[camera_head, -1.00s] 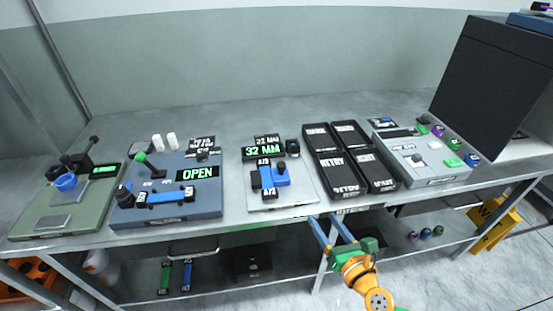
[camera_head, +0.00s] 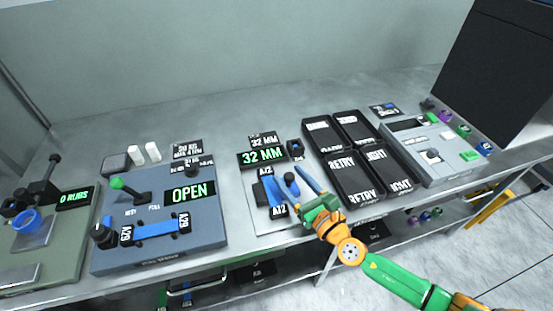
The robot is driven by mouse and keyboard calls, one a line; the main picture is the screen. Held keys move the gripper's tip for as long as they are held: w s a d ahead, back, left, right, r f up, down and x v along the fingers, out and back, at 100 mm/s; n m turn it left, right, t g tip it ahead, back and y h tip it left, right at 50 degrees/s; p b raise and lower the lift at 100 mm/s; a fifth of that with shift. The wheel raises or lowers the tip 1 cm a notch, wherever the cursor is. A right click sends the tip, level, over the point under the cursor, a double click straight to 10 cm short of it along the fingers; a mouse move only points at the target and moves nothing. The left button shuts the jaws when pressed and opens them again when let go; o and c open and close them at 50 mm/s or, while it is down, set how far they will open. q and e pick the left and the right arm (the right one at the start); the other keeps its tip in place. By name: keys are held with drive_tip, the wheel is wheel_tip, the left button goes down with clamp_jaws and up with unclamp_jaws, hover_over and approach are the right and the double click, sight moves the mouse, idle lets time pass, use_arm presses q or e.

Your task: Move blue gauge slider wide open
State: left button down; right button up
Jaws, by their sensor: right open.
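The gauge is a light grey plate (camera_head: 258,218) at the middle of the bench, with a green "32 MM" display (camera_head: 262,156) behind it. Its blue slider (camera_head: 290,184), with a dark rounded top, sits on the right part of the plate. One finger is right of the slider; the other blends with the blue parts, so contact is unclear. My left gripper is out of view.
A blue-grey device (camera_head: 205,235) with an "OPEN" display stands to the left. Black labelled trays (camera_head: 352,180) stand close on the right, beside a grey button box (camera_head: 455,172). A green device (camera_head: 70,260) is at far left.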

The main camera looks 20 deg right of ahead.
drive_tip(key=x, duration=0.3)
drive_tip(key=shift+w+r, duration=0.2)
drive_tip(key=shift+r, duration=0.05)
drive_tip(key=shift+w+a+f, duration=0.2)
drive_tip(key=shift+w, duration=0.25)
drive_tip(key=shift+s+r, duration=0.1)
drive_tip(key=shift+s, duration=0.1)
clamp_jaws()
idle(0.6)
